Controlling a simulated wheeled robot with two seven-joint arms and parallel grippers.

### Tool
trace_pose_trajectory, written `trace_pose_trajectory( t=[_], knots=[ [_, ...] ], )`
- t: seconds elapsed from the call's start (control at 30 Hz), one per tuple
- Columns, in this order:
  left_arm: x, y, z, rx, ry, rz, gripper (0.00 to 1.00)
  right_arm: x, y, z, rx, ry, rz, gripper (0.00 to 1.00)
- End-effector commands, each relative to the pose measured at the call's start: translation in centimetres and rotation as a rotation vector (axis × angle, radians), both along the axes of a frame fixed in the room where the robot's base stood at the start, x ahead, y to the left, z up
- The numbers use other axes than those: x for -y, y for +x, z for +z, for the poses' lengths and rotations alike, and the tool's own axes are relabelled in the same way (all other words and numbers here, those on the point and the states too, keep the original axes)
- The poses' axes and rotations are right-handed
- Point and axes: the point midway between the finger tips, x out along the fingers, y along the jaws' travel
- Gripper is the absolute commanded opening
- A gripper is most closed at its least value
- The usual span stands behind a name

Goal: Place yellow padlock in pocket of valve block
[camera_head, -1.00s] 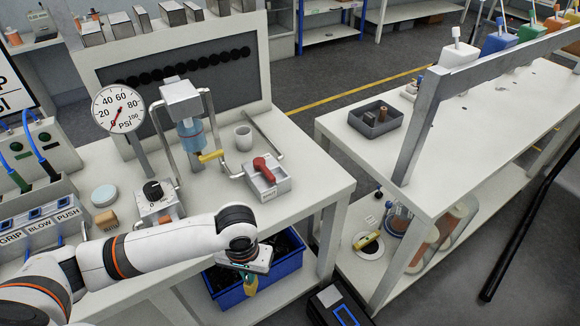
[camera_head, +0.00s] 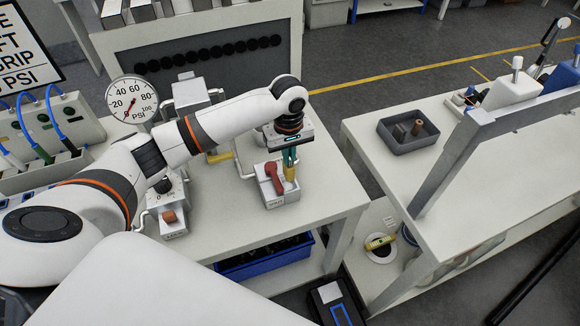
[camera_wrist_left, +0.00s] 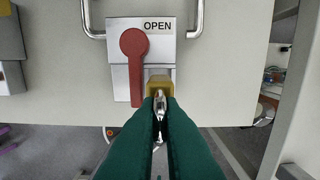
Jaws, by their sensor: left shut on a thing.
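The valve block (camera_head: 270,191) is a pale grey box on the left bench, with a red lever (camera_head: 273,172) on top. It also shows in the left wrist view (camera_wrist_left: 123,67), marked OPEN. My left gripper (camera_head: 289,156) points down over its right side, its green fingers shut on the yellow padlock (camera_head: 290,173). In the left wrist view the fingertips (camera_wrist_left: 159,106) hold the silver shackle, and the yellow padlock body (camera_wrist_left: 160,82) is at the block's pocket, right of the red lever (camera_wrist_left: 134,65). I cannot tell how deep it sits. My right gripper is out of view.
A bent metal pipe (camera_head: 237,160) runs beside the block. A pressure gauge (camera_head: 132,99) stands behind my left arm. A blue bin (camera_head: 266,258) is under the bench. A gap separates it from the right bench, which carries a grey tray (camera_head: 408,142).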

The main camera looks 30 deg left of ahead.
Motion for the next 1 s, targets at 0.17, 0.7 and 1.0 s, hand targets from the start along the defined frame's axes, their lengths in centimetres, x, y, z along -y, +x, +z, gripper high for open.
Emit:
trace_pose_trajectory(
  t=[0.17,0.7,1.0],
  knots=[
    [0.0,0.0,-1.7,-0.001,0.0,-0.001,0.0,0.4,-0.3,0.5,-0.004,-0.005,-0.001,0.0],
    [0.0,0.0,-5.2,0.001,0.0,-0.002,0.0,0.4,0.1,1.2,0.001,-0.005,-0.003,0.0],
    [0.0,0.0,-5.4,0.001,0.0,-0.002,0.28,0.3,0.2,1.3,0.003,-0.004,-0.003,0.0]
  ],
)
